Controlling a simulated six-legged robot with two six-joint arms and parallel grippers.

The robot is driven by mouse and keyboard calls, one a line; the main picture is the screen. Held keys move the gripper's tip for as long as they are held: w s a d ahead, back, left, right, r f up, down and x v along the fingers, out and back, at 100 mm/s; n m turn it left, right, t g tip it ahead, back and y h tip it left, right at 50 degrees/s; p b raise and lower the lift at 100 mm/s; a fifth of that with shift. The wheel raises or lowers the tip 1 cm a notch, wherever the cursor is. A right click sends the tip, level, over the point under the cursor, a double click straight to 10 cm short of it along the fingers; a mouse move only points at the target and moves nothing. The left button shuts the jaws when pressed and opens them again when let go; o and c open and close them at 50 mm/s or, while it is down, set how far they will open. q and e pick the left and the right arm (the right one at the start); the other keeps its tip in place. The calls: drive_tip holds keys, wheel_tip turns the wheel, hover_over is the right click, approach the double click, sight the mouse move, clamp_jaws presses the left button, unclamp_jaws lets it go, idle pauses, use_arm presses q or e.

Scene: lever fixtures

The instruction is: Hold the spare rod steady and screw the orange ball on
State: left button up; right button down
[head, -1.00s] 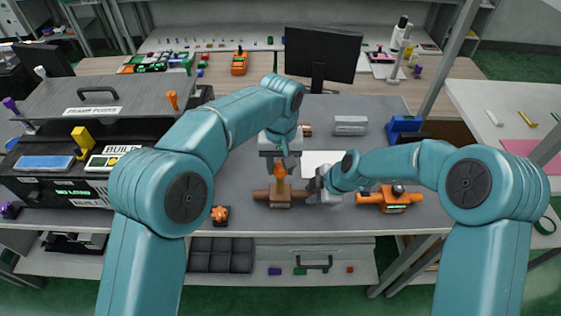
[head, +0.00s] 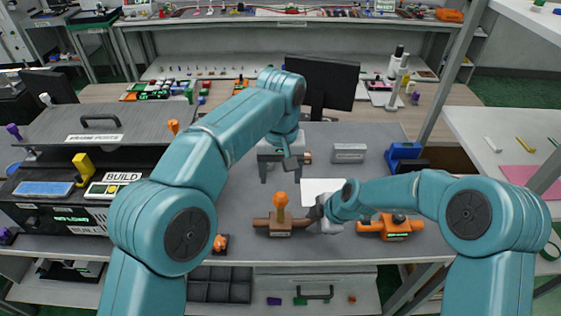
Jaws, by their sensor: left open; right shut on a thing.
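The orange ball (head: 280,198) sits on top of a short upright post on a brown block (head: 280,230). A brown horizontal rod (head: 262,222) shows at the block's sides, low on the bench; I take it to be the spare rod. My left gripper (head: 278,174) is open and empty just above the ball, apart from it, its fingers pointing down. My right gripper (head: 315,214) is shut at the right end of the brown rod; its fingertips are small and partly hidden, so the exact grip is hard to see.
An orange fixture (head: 391,228) stands right of my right gripper. A white sheet (head: 322,188) lies behind it. A grey block (head: 349,153) and a blue holder (head: 403,156) stand farther back. The black BUILD console (head: 60,205) is at left. A small orange part (head: 220,243) sits near the front edge.

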use_arm(q)
drive_tip(key=shift+r, duration=2.05)
drive_tip(key=t, duration=0.4)
approach(281, 195)
drive_tip(key=shift+t, duration=0.3)
drive_tip(key=x, duration=1)
drive_tip(key=shift+s+f, duration=0.15)
drive_tip(key=shift+s, duration=0.05)
